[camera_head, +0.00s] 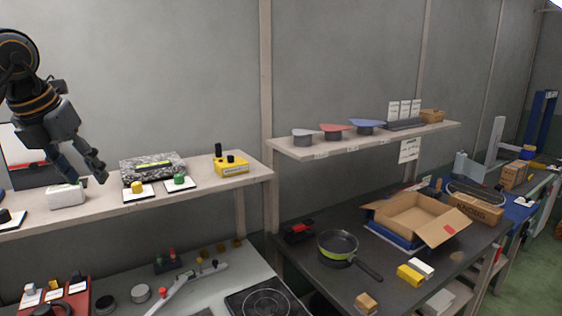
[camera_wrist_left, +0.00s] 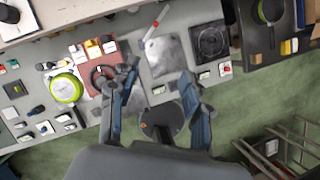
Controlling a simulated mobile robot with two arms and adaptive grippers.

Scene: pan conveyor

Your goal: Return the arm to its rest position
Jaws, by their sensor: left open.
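My left gripper (camera_head: 88,174) is at the upper left in the head view, raised in front of the left shelf with its fingers pointing down. It is open and empty. In the left wrist view its two fingers (camera_wrist_left: 160,85) are spread apart, with the workbench and green floor below and nothing between them. My right gripper is in neither view.
The left shelf (camera_head: 105,209) holds a white box (camera_head: 66,195), button pads and a yellow control box (camera_head: 231,166). A frying pan (camera_head: 338,247) and an open cardboard box (camera_head: 418,217) stand on the dark bench at right.

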